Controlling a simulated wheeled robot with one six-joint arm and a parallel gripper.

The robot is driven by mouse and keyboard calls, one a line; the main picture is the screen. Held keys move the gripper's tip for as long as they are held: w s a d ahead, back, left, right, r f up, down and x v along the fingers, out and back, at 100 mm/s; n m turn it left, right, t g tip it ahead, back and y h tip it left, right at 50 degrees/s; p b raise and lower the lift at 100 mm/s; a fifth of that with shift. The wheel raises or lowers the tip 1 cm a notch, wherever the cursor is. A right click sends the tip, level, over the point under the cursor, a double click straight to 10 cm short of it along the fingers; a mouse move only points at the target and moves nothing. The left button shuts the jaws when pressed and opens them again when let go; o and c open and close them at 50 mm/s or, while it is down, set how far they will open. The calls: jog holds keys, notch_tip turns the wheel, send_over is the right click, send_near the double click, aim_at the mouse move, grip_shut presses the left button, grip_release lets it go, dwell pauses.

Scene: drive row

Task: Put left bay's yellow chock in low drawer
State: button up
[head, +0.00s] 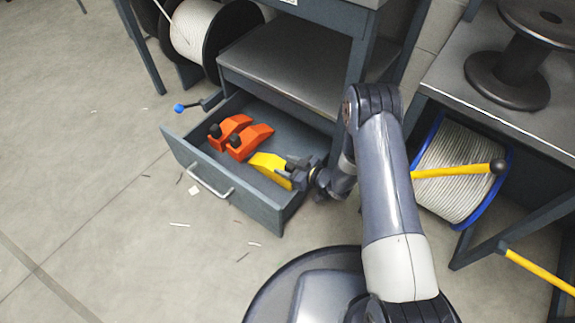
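The low drawer (245,215) is pulled out under the grey bench. Two orange chocks (232,128) (255,140) with dark knobs lie inside it, side by side. A yellow chock (266,163) is in the drawer, to the right of the orange ones. My gripper (297,172) is at the yellow chock's right end, inside or just over the drawer. Its fingers overlap the chock's end, where a knob would be hidden. I cannot tell whether the fingers grip it or whether the chock rests on the drawer floor.
A lower shelf (285,80) sits above the drawer. Cable reels (200,30) (455,165) stand under the benches at left and right. A blue-knobbed lever (195,105) sticks out left. Yellow bars (445,172) (540,272) jut out right. The floor at left is open, with small scraps.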

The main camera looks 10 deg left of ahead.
jog(key=shift+s+d+f, duration=0.1)
jog(key=shift+s+f, duration=0.25)
jog(key=shift+f, duration=0.25)
jog(key=shift+r, duration=0.25)
jog(key=r+p+v, duration=0.1)
jog(key=p+v, duration=0.4)
jog(key=v, duration=0.7)
jog(key=shift+w, duration=0.2)
jog(key=shift+r, duration=0.15)
jog(key=shift+c, duration=0.3)
